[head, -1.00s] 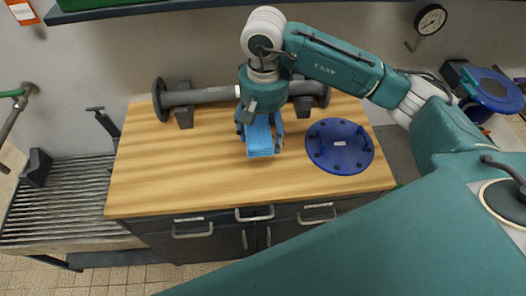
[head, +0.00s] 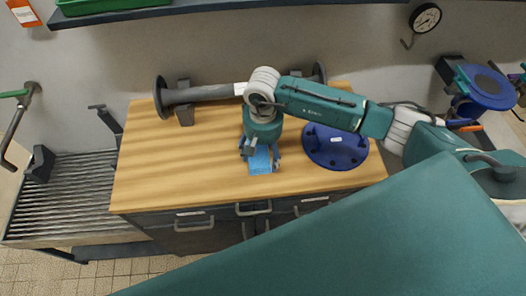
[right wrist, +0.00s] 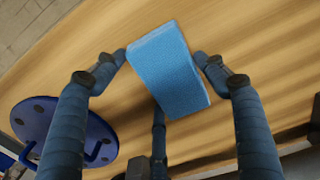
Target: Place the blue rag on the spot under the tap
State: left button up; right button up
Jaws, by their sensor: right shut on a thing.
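The blue rag (head: 260,160), a folded light-blue block, is over the front middle of the wooden workbench (head: 165,165). My right gripper (head: 260,154) is shut on it from above. The right wrist view shows the rag (right wrist: 168,70) between the dark fingers of the gripper (right wrist: 170,75). Whether the rag touches the bench top is unclear. A tap with a green handle (head: 22,108) is on the wall at the far left. Below it, to the right, is a slatted metal grate (head: 85,200). No marked spot is clearly seen there. My left gripper is out of view.
A grey flanged pipe (head: 210,93) lies along the back of the bench. A blue round flange (head: 335,147) lies right of my gripper. A dark block (head: 40,163) stands at the grate's left end. The left part of the bench is clear.

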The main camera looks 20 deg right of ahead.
jog(key=shift+f+b, duration=0.2)
jog(key=shift+b, duration=0.1)
jog(key=o, duration=1)
jog(key=shift+r, duration=0.1)
